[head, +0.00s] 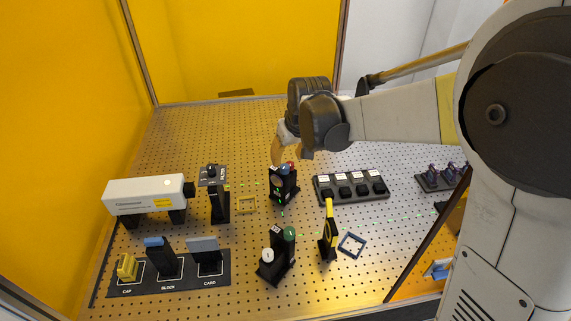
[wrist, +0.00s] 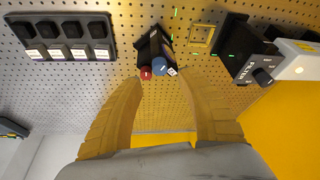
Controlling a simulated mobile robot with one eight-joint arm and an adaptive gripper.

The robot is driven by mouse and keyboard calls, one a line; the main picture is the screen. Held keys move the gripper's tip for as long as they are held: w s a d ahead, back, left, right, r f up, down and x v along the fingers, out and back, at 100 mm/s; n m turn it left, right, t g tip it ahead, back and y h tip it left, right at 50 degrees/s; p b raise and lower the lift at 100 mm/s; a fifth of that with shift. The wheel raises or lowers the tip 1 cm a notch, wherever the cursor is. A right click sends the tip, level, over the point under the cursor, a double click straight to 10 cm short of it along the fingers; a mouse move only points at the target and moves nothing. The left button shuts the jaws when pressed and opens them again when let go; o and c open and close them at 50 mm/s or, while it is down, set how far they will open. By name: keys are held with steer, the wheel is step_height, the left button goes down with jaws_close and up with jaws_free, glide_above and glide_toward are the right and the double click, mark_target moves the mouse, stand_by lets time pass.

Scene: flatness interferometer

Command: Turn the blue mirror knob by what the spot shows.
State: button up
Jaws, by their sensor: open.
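The blue mirror knob (wrist: 160,67) sits on top of a black mirror mount (head: 284,188), beside a red knob (wrist: 146,72) and a small white label. In the head view the blue knob is small and close to the red one (head: 289,167). My gripper (wrist: 158,82) is open and empty. Its yellow fingers stand on either side of the knobs in the wrist view, apart from them. In the head view the gripper is above and behind the mount. Small green light marks (head: 282,213) lie along the perforated board. I cannot tell which is the spot or read it.
A labelled tray (head: 215,286) is at front left.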

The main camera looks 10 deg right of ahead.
steer(key=v, duration=0.5)
steer(key=shift+s+r, duration=0.1)
steer(key=shift+r, duration=0.15)
steer(key=s+d+f+m+t+b, duration=0.1)
steer(key=s+d+f+b, duration=0.1)
steer(key=s, duration=0.5)
steer(key=s+d+f+m+t+b, duration=0.1)
steer(key=s+d+f+b, duration=0.2)
steer(key=s+f+b, duration=0.2)
steer(key=s+d+f+m+t+h+b, duration=0.1)
steer(key=s+d+f+b, duration=0.2)
steer(key=s, duration=0.8)
steer(key=shift+s+f+b, duration=0.25)
steer(key=shift+f+b, duration=0.2)
steer(key=shift+b, duration=0.3)
steer(key=shift+d, duration=0.1)
stand_by(2.2)
